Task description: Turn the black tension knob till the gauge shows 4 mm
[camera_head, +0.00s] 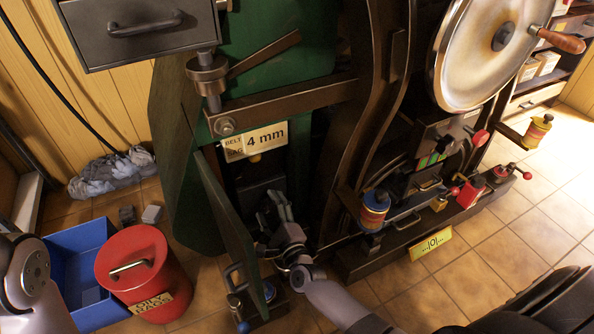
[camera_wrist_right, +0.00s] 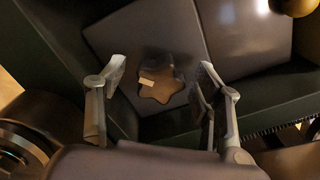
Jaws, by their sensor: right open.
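The dark star-shaped knob (camera_wrist_right: 160,82), with a pale mark on one side, shows in the right wrist view on a grey panel. My right gripper (camera_wrist_right: 156,78) is open, with one finger to each side of the knob in that view. I cannot tell how far the fingertips are from it. In the head view my right gripper (camera_head: 278,208) reaches into the machine's opening beside the green door, and the knob is not clearly visible. A plate (camera_head: 256,141) reads "BELT SAG 4 mm". I cannot make out a gauge reading. My left gripper is out of view.
The open green door (camera_head: 228,215) stands close to the left of my right gripper. A dark machine beam (camera_head: 285,103) crosses above. A red oily-rags bin (camera_head: 145,272) and a blue crate (camera_head: 80,235) are on the floor at left.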

